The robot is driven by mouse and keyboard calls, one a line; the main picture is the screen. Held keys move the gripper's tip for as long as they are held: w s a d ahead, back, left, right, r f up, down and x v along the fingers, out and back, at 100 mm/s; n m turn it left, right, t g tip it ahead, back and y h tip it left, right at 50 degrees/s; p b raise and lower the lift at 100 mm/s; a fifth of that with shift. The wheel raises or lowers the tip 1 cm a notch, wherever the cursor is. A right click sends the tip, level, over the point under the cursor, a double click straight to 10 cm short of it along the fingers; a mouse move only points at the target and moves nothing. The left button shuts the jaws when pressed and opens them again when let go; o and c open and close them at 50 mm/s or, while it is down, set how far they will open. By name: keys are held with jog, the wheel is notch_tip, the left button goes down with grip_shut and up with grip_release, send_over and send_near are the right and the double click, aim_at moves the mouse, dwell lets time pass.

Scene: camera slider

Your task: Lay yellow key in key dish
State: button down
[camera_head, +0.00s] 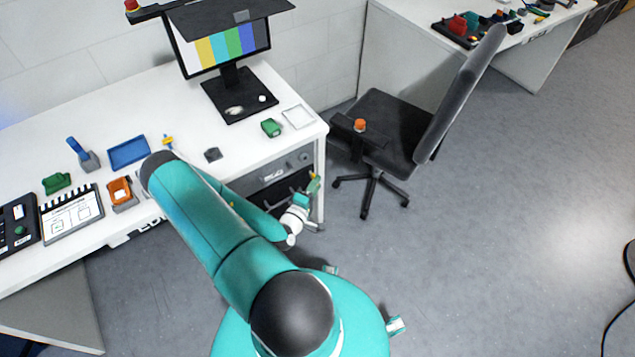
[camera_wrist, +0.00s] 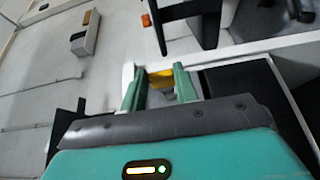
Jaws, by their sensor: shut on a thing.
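My gripper (camera_head: 313,184) is low at the right front corner of the white desk, beside the drawer unit. In the wrist view its two green fingers (camera_wrist: 160,86) are shut on a yellow piece, the yellow key (camera_wrist: 161,74); only a small part of it shows. I cannot tell for certain which thing is the key dish. A shallow blue tray (camera_head: 129,165) lies on the desk at the left, and a flat white square with a raised-looking edge (camera_head: 298,127) lies near the desk's right corner. My gripper is apart from both.
A monitor (camera_head: 228,90) stands at the back of the desk (camera_head: 240,143). A green block (camera_head: 271,128) and a small dark block (camera_head: 212,154) lie on the desk. A black office chair (camera_head: 395,125) stands close to the desk's right end. Floor is free at the right front.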

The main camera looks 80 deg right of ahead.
jog(key=shift+v, duration=2.4)
notch_tip(320, 180, up, 6)
